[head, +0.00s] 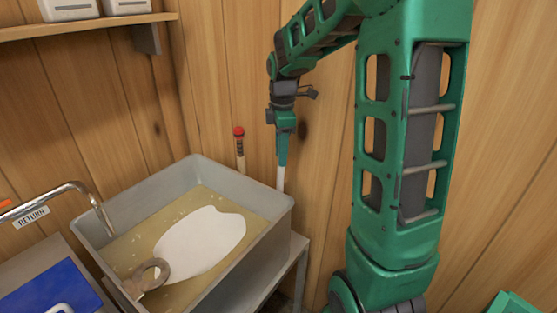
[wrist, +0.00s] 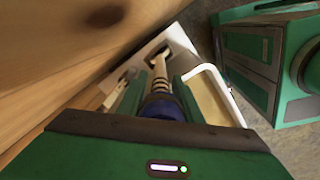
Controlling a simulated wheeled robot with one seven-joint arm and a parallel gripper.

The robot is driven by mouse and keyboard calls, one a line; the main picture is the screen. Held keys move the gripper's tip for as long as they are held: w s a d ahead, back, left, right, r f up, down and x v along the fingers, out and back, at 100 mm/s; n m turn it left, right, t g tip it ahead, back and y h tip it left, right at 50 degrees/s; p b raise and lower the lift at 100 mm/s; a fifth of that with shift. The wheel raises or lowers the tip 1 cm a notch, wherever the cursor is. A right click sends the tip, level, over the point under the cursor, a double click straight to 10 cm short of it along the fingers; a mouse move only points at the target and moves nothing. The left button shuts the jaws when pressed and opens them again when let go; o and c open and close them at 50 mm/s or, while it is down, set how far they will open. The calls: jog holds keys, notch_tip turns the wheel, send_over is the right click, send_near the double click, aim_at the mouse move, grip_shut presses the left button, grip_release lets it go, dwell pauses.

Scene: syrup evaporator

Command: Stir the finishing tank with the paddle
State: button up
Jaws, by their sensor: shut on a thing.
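The finishing tank (head: 268,216) is an open grey rectangular tub holding amber liquid with a white patch on top. My gripper (head: 282,160) points down beyond its back right corner, beside the wooden wall. In the wrist view my gripper (wrist: 160,100) is shut on a wooden handle (wrist: 160,68) with dark bands and a blue part. The handle runs away from the jaws toward a dark slot in a pale part. Its far end is hidden, so I cannot tell whether it is free of the slot. Another banded stick with a red knob (head: 240,145) stands upright behind the tank.
A metal spout (head: 80,188) marked RETURN reaches over the left rim. A blue panel (head: 48,290) is at lower left. A shelf (head: 85,27) hangs above. The wooden wall is close behind my gripper.

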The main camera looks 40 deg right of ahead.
jog(key=shift+r, duration=7.1)
